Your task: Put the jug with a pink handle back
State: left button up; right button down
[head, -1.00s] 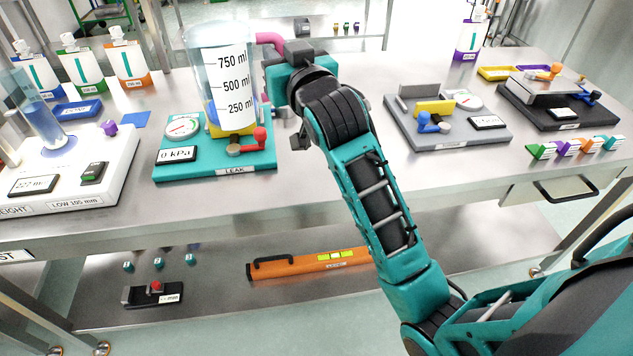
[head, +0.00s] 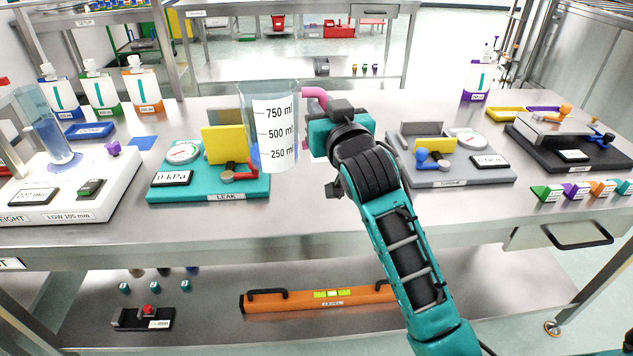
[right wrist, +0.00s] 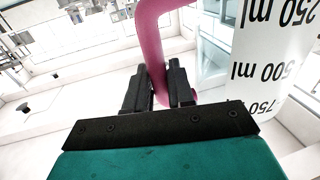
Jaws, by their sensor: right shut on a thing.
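The clear jug (head: 273,140) has a white label marked 250, 500 and 750 ml. It is upright in the head view, in front of the right part of the teal LEAK station (head: 180,190), and looks held above the table. Its pink handle (head: 315,95) points right, toward my right gripper (head: 325,135). In the right wrist view my right gripper (right wrist: 160,88) is shut on the pink handle (right wrist: 152,50), with the jug's label (right wrist: 270,50) to the right. My left gripper is not in view.
The LEAK station carries a yellow block (head: 224,145), a gauge and a red-handled valve. A grey station (head: 455,175) stands right of my arm and a white station (head: 75,190) at left. Bare table (head: 300,205) lies between the teal and grey stations.

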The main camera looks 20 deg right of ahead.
pick_arm(q)
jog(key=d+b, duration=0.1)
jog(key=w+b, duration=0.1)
jog(key=b, duration=0.1)
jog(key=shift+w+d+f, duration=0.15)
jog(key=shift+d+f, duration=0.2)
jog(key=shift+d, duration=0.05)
pick_arm(e)
notch_tip(320, 180, down, 13)
jog(key=shift+f, duration=0.15)
jog(key=c, duration=1)
grip_release()
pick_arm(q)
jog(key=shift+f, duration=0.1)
